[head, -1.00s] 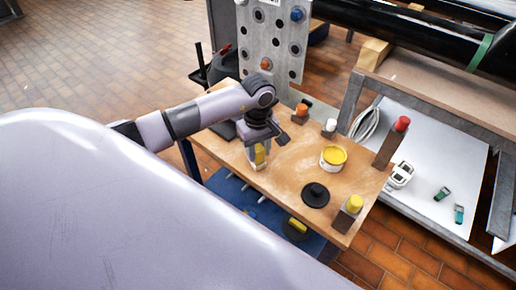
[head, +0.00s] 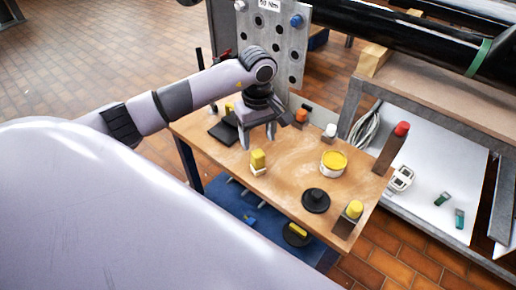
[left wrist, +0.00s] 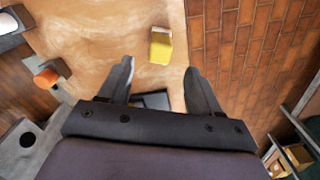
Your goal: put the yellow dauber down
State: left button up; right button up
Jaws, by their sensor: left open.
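The yellow dauber (head: 258,160), a yellow block with a pale base, stands on the wooden table near its front-left edge. It also shows in the left wrist view (left wrist: 160,46), beyond my fingertips. My left gripper (head: 258,142) is open and empty, just above and behind the dauber in the head view, with a gap between them. In the left wrist view the open fingers (left wrist: 158,68) point toward the dauber and do not touch it. My right gripper is not in view.
On the table (head: 283,180) are an open yellow tin (head: 333,164), a black disc (head: 315,200) and a yellow-topped piece (head: 354,208) on a block. Orange (head: 301,115), white (head: 329,130) and red-topped (head: 401,129) pieces stand along the back and right. An upright holed plate (head: 275,40) rises behind.

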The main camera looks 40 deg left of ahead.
pick_arm(q)
jog(key=s+d+n+g+h, duration=0.1)
jog(key=s+d+n+h, duration=0.3)
jog(key=d+h, duration=0.85)
jog(key=s+d+r+n+t+h, duration=0.3)
jog(key=d+r+n+t+h, duration=0.35)
jog(key=d+n, duration=0.7)
jog(key=a+f+n+t+y, duration=0.4)
jog(key=a+n+t+y, duration=0.2)
jog(key=n, duration=0.8)
jog(key=a+f+n+t+y, duration=0.5)
jog(key=a+n+y, duration=0.1)
jog(key=n, duration=0.8)
jog(key=s+a+f+n+g+y, duration=0.4)
jog(key=s+f+n+g, duration=0.2)
jog(key=s+f+n, duration=0.4)
notch_tip(320, 180, down, 3)
jog(key=shift+s+r+n+y, duration=0.2)
jog(key=shift+s+n+y, duration=0.15)
jog(key=shift+n, duration=0.5)
